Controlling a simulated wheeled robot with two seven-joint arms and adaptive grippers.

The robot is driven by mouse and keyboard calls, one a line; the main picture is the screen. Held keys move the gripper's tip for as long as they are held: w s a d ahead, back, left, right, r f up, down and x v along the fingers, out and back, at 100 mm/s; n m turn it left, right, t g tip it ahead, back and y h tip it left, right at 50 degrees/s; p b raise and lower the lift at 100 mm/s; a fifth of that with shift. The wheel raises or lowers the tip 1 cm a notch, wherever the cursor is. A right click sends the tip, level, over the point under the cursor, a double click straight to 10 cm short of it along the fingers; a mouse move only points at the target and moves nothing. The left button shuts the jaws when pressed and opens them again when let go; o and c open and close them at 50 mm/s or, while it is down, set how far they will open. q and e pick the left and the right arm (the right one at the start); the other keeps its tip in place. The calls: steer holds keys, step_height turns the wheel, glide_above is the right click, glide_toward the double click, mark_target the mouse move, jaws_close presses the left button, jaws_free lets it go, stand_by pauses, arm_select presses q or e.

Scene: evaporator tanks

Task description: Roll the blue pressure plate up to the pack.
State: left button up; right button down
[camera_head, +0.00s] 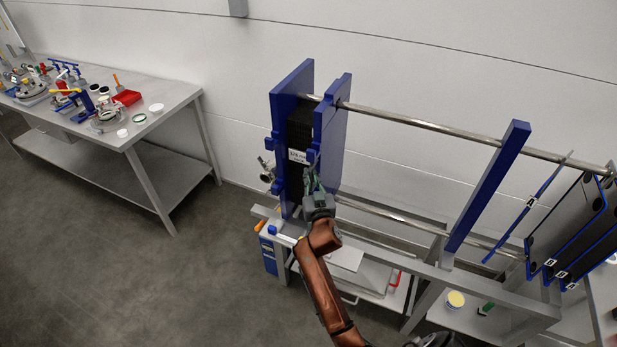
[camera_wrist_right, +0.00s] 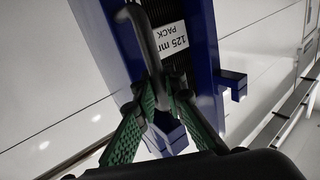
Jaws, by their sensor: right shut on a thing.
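The blue pressure plate (camera_head: 336,125) stands upright on the rails, right of the dark pack (camera_head: 297,176). The pack has a white label reading "125 mm PACK", which also shows in the wrist view (camera_wrist_right: 174,40). Little or no gap shows between plate and pack. Another blue end plate (camera_head: 285,105) stands on the pack's left. My right gripper (camera_head: 313,180) is at the plate's front edge. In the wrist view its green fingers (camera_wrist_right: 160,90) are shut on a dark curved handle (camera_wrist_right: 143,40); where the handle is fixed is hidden. My left gripper is not in view.
Two steel rails (camera_head: 430,125) run right from the plates, past a slanted blue post (camera_head: 487,185) to several hanging dark plates (camera_head: 575,230). A grey lower beam (camera_head: 470,280) runs beneath. A steel table (camera_head: 165,105) with tools stands at left; the floor between is clear.

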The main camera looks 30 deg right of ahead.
steer(key=c, duration=2)
jaws_free()
steer(key=shift+w+a, duration=0.15)
steer(key=shift+a, duration=0.1)
steer(key=shift+d, duration=0.2)
steer(key=v, duration=0.7)
steer(key=shift+s+a, duration=0.1)
steer(key=shift+s, duration=0.25)
